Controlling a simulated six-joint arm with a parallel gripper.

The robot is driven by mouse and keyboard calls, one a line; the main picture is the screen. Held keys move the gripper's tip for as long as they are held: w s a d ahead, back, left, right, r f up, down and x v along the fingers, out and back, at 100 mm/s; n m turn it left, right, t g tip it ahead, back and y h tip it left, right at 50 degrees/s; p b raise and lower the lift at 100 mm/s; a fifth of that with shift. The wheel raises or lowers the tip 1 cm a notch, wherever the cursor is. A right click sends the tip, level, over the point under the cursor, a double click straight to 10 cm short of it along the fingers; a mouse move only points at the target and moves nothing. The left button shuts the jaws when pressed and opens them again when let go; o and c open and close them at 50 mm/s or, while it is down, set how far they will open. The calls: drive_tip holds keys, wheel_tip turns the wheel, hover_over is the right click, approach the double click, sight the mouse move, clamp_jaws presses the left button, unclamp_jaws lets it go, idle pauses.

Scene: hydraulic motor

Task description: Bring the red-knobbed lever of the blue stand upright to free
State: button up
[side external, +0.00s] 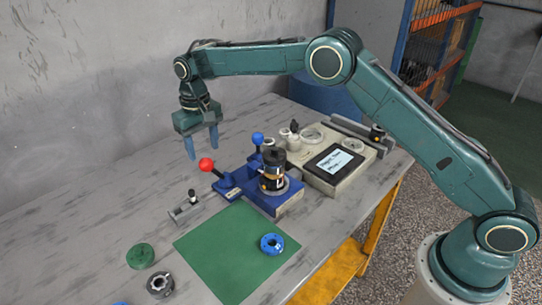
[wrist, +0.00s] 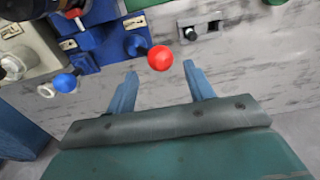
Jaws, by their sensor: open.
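The blue stand (side external: 258,199) sits on the grey table and carries a dark cylindrical motor (side external: 272,172). Its lever with a red knob (side external: 206,164) leans out to the left, tilted rather than upright. A second lever with a blue knob (side external: 257,138) stands at the back of the stand. My gripper (side external: 203,143) hangs above the table, up and left of the red knob, with fingers apart and empty. In the wrist view, the red knob (wrist: 160,58) lies just beyond the two blue fingertips (wrist: 160,68), roughly centred between them. The blue knob (wrist: 65,83) is left of the fingers.
A grey machine block with a screen (side external: 335,163) stands right of the stand. A small black-knobbed clamp (side external: 190,202) lies left of the stand. A green mat (side external: 225,255) with a blue ring (side external: 271,244) lies in front. The table's back left is clear.

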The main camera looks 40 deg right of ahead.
sight(205, 159)
drive_tip(key=shift+f, duration=3.3)
drive_tip(key=c, duration=0.5)
drive_tip(key=shift+a, duration=0.1)
